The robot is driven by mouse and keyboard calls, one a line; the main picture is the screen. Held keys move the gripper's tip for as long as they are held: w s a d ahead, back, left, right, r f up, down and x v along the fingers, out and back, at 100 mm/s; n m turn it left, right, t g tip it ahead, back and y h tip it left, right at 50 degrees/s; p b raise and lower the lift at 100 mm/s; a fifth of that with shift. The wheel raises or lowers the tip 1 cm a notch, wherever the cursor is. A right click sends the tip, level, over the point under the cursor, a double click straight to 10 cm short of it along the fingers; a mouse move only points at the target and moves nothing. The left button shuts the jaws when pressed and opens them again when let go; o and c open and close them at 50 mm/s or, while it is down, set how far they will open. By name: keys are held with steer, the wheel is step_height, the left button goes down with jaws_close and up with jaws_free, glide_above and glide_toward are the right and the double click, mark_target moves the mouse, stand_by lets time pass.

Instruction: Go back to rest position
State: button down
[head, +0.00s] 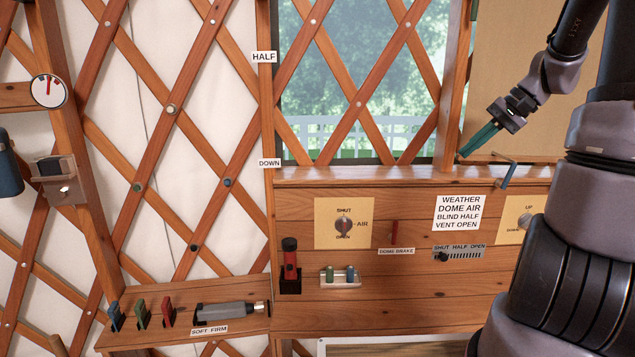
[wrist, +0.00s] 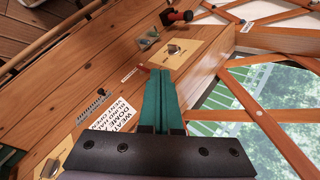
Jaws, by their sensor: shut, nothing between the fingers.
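My gripper (head: 478,142) is at the upper right in the head view, raised in front of the window's lower right corner, just above the wooden ledge. Its teal fingers point down and to the left. In the wrist view the gripper (wrist: 160,72) has its two fingers pressed together with nothing between them. It appears apart from the panel and its controls.
Below is a wooden panel (head: 400,295) with an AIR knob (head: 344,225), a red dome brake lever (head: 395,232), a slider (head: 443,257) and an UP/DOWN knob (head: 525,221). A blue crank handle (head: 508,172) is near my gripper. A shelf (head: 180,332) holds coloured clips.

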steer(key=s+a+r+t+h, duration=0.1)
steer(key=s+a+r, duration=0.2)
steer(key=s+a, duration=0.1)
steer(key=s+a+r+n+t+h, duration=0.1)
steer(key=s+a+r+t+h, duration=0.1)
steer(key=s, duration=0.5)
steer(key=s+a+r+n+t+h, duration=0.1)
steer(key=s+a+r+h, duration=0.1)
steer(key=s+a+r, duration=0.2)
steer(key=shift+s+a, duration=0.8)
steer(key=shift+s, duration=0.2)
